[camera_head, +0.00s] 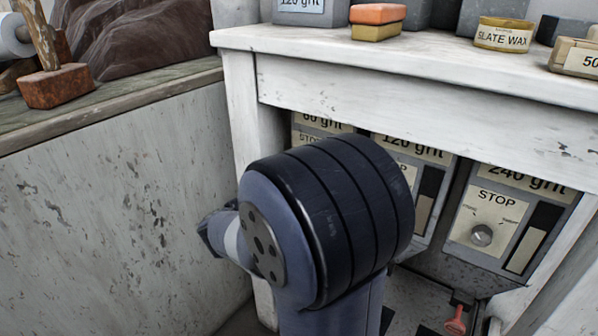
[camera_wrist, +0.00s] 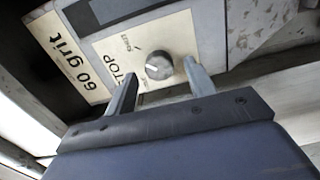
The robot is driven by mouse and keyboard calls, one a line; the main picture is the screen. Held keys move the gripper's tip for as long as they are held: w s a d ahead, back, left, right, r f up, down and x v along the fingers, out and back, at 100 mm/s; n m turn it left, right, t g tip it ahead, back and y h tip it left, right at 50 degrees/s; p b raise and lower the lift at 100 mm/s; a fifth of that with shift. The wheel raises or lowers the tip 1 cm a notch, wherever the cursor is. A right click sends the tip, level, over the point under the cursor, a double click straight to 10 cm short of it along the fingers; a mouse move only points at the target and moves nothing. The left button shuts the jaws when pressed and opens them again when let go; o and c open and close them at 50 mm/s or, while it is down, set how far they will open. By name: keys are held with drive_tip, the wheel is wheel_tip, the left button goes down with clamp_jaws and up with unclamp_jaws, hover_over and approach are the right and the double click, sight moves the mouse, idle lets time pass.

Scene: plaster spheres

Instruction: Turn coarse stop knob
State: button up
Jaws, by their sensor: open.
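The 60 grit panel (camera_wrist: 108,62) fills the upper part of the wrist view, with a pale STOP plate. A round grey stop knob (camera_wrist: 158,65) sits on that plate. My gripper (camera_wrist: 161,70) is open, with one finger on each side of the knob in the picture. A gap shows between the knob and each finger; how deep the fingers reach around it is hard to tell. In the head view the 60 grit panel (camera_head: 318,123) shows only its top edge, and my arm hides its knob and my gripper.
To the right under the white bench (camera_head: 410,85) are the 120 grit panel (camera_head: 430,180), partly hidden, and the 240 grit panel (camera_head: 500,215) with its own knob (camera_head: 481,235). A red handle (camera_head: 457,320) is low down. A bench leg (camera_head: 245,110) stands close on the left.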

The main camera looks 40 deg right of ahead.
drive_tip(key=p+v, duration=0.2)
drive_tip(key=v, duration=0.6)
drive_tip(key=shift+s+a, duration=0.15)
drive_tip(key=shift+a, duration=0.15)
drive_tip(key=b+x, duration=0.2)
drive_tip(key=x, duration=0.8)
drive_tip(key=shift+d+b, duration=0.35)
